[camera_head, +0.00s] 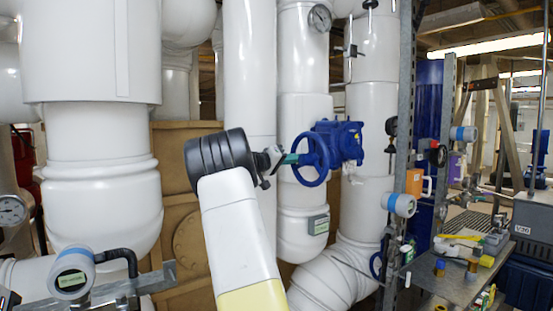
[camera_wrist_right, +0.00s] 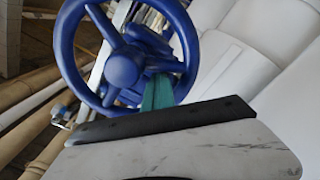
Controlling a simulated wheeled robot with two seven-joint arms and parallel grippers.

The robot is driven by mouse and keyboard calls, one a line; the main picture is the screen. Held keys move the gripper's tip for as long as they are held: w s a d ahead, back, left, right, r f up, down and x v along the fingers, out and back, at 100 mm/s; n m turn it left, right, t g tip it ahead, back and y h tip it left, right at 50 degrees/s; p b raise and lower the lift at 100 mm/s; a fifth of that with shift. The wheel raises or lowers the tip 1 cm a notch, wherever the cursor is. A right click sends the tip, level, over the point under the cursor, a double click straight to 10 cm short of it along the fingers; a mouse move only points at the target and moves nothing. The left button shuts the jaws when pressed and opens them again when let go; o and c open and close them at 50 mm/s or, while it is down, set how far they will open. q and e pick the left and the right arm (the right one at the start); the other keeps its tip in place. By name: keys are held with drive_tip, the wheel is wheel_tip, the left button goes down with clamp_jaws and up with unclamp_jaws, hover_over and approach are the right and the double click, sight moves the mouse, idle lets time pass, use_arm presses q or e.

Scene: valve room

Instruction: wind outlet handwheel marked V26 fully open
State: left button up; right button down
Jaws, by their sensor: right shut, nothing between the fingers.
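A blue handwheel (camera_head: 312,160) with spokes stands on a blue valve body (camera_head: 348,140) on a white pipe, in the middle of the head view. It fills the upper left of the right wrist view (camera_wrist_right: 122,62). I cannot read a V26 mark on it. My right gripper (camera_head: 288,159) is at the left side of the wheel, its green fingers closed together with nothing between them. In the right wrist view the green fingers (camera_wrist_right: 158,92) overlap the wheel's lower right rim near a spoke. I cannot tell whether they touch it. My left gripper is not in view.
Large white pipes (camera_head: 95,150) stand behind and left of my right arm. A grey steel post (camera_head: 398,150) rises right of the valve, with a blue-and-white transmitter (camera_head: 399,204) beside it. A cluttered bench (camera_head: 455,283) stands at lower right. A pressure gauge (camera_head: 320,17) is above.

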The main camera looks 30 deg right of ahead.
sight(298, 168)
drive_tip(key=shift+s+f, duration=0.15)
drive_tip(key=shift+f, duration=0.85)
drive_tip(key=shift+s+f, duration=0.45)
drive_tip(key=shift+f, duration=0.2)
drive_tip(key=shift+s+d, duration=0.1)
drive_tip(key=shift+s+f, duration=0.5)
drive_tip(key=shift+s, duration=0.1)
